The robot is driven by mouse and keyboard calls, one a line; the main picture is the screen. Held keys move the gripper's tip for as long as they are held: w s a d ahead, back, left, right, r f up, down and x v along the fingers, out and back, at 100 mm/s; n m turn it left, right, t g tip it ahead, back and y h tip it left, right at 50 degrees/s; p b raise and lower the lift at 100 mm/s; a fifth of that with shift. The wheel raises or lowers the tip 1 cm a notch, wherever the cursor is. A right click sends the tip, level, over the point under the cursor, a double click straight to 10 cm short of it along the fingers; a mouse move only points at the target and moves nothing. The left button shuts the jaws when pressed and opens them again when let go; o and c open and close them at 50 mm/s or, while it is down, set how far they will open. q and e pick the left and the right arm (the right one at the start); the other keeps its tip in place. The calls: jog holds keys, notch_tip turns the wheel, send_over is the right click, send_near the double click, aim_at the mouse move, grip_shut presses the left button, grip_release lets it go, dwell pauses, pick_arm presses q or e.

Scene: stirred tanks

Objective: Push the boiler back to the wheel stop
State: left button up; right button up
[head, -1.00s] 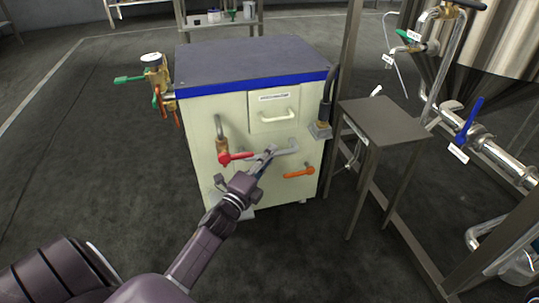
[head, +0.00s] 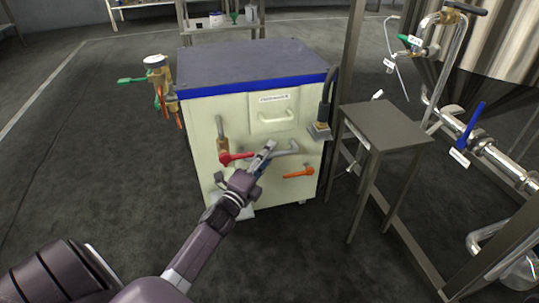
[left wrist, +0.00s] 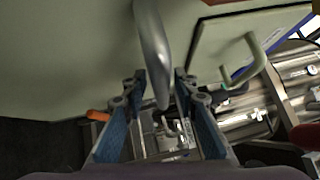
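The boiler (head: 283,175) is a cream cabinet with a dark top and a blue front edge, upright on the dark floor. A grey metal handle (head: 287,149) sticks out of its front; in the left wrist view the curved bar (left wrist: 153,45) comes down between my fingers. My left gripper (head: 268,154) is at this handle. Its two blue-padded fingers (left wrist: 160,78) stand apart on either side of the bar, with narrow gaps showing. No wheel stop can be made out. My right gripper is not in view.
A red lever (head: 236,158) and an orange lever (head: 298,173) sit on the boiler's front near my gripper. A small metal table (head: 385,125) stands close on the right, before a steel tank (head: 500,45) with pipes. Floor at left is clear.

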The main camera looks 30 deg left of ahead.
pick_arm(q)
jog(key=shift+s+d+f, duration=0.15)
jog(key=shift+s, duration=0.45)
jog(key=s+f, duration=0.1)
jog(key=s, duration=0.9)
jog(key=shift+s+d+f, duration=0.15)
jog(key=shift+s+d, duration=0.2)
jog(key=shift+s, duration=0.05)
